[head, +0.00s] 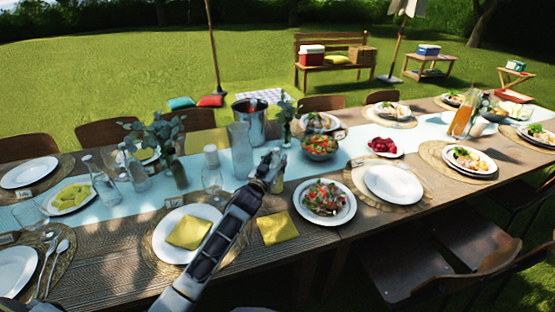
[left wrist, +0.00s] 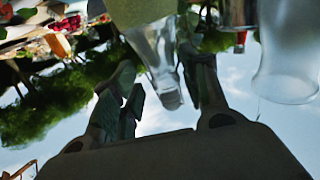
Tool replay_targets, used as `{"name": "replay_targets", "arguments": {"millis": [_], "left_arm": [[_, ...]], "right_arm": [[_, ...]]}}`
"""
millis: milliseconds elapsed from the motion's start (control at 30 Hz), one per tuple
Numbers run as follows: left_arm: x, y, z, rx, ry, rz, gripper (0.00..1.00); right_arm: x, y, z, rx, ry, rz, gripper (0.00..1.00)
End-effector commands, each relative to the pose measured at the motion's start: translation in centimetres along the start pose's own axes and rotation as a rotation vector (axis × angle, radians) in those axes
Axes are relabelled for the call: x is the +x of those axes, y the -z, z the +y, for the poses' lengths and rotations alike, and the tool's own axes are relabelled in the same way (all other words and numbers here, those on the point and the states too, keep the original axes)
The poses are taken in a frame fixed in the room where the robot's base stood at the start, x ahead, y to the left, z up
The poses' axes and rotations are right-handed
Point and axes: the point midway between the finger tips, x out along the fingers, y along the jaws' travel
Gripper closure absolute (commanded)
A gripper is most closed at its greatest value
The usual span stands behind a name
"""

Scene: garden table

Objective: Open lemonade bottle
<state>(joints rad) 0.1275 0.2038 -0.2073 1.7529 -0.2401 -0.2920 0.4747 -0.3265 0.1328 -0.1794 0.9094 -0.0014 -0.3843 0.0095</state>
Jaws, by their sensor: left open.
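My left gripper (head: 272,168) is open above the middle of the table, just right of the tall glass pitcher. In the left wrist view, which looks upside down, its two fingers (left wrist: 165,100) stand apart. A clear glass bottle (left wrist: 160,58) shows with its narrow neck between or just beyond the fingers; I cannot tell whether they touch it. Clear bottles (head: 104,184) also stand at the left. My right gripper is not in view.
The glass pitcher (head: 240,150) stands close to my left gripper, with a metal bucket (head: 249,112) behind it. A salad plate (head: 324,201) and a plate with a yellow napkin (head: 188,232) lie nearby. An orange drink carafe (head: 460,121) stands far right.

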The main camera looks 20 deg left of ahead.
Motion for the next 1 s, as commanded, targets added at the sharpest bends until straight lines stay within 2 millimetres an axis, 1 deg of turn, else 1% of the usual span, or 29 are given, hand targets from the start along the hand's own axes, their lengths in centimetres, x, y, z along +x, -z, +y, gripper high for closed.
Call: {"name": "replay_targets", "arguments": {"millis": [100, 300, 700, 1000], "left_arm": [[0.9, 0.0, 0.0, 0.000, 0.000, 0.001, 0.55], [1.7, 0.0, 0.0, 0.000, 0.000, 0.000, 0.55], [1.9, 0.1, 0.0, 0.000, 0.000, 0.001, 0.55], [1.9, 0.0, 0.0, 0.000, 0.000, 0.000, 0.94]], "right_arm": [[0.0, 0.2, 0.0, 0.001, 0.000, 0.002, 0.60], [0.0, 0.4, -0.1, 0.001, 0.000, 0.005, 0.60], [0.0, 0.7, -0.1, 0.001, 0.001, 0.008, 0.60], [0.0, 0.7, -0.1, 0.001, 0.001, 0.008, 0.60]]}}
